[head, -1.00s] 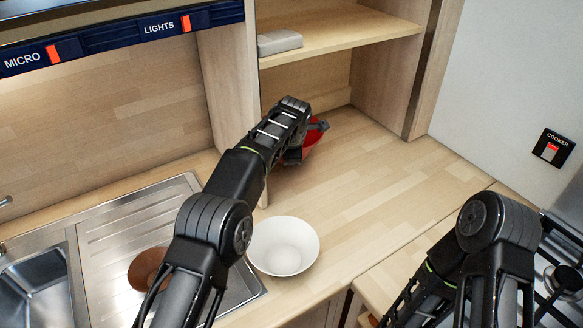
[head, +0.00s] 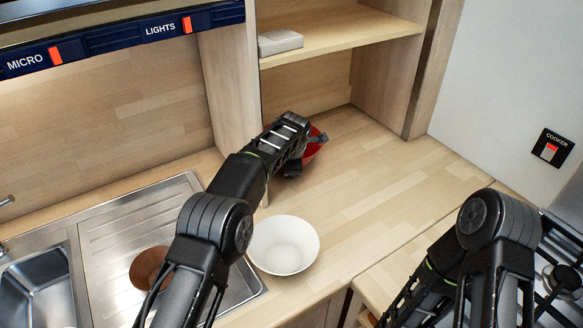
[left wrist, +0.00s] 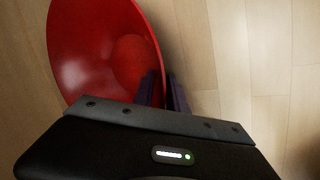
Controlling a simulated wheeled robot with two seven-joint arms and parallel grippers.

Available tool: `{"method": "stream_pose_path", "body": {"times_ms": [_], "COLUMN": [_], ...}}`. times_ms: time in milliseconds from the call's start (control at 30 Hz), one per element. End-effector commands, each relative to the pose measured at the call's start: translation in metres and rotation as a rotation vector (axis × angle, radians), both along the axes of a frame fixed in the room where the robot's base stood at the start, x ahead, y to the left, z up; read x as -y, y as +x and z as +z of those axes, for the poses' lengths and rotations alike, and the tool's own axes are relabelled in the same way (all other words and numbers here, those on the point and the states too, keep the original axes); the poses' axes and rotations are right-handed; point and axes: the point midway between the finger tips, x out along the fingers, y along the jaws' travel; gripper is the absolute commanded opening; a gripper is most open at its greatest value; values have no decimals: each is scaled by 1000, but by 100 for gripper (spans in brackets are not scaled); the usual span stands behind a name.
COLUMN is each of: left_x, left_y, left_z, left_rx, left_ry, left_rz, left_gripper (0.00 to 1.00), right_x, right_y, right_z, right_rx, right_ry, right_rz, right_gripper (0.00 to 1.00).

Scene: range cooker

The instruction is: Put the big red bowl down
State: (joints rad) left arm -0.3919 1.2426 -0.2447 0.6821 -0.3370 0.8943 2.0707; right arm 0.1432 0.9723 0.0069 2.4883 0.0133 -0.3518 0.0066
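The big red bowl (head: 312,151) is in the corner area of the counter below the shelf, mostly hidden behind my left gripper (head: 303,148) in the head view. In the left wrist view the red bowl (left wrist: 95,55) fills the upper left and looks tilted. My left gripper's dark fingers (left wrist: 166,92) straddle its right rim, one inside and one outside, and look shut on it. Whether the bowl touches the counter (head: 385,180) I cannot tell. My right arm is at the lower right of the head view; its gripper is out of view.
A white bowl (head: 283,245) stands on the counter beside the sink's drainer (head: 125,225). A brown bowl (head: 148,268) sits on the drainer, partly behind my left arm. The shelf (head: 340,42) and its upright panel (head: 232,100) are close. The counter right of the red bowl is clear.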

Motion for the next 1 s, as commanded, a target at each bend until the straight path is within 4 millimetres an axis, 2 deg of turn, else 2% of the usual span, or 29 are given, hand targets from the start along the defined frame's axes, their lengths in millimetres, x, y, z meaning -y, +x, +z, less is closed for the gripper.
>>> {"method": "stream_pose_path", "body": {"times_ms": [100, 467, 667, 1000], "left_x": [0, 0, 1, 3], "left_y": [0, -1, -13, -46], "left_z": [0, 5, 27, 88], "left_rx": [0, 1, 3, 3], "left_ry": [0, 0, -2, -1], "left_rz": [0, 0, 0, 0], "left_gripper": [25, 25, 25, 25], "right_x": [0, 0, -1, -2], "right_y": [0, 0, 0, 3], "right_z": [0, -1, -11, -28], "right_rx": [0, 0, 3, 12], "right_ry": [0, 0, 3, 8], "right_rz": [0, 0, 1, 2], "right_gripper": [25, 25, 25, 25]}}
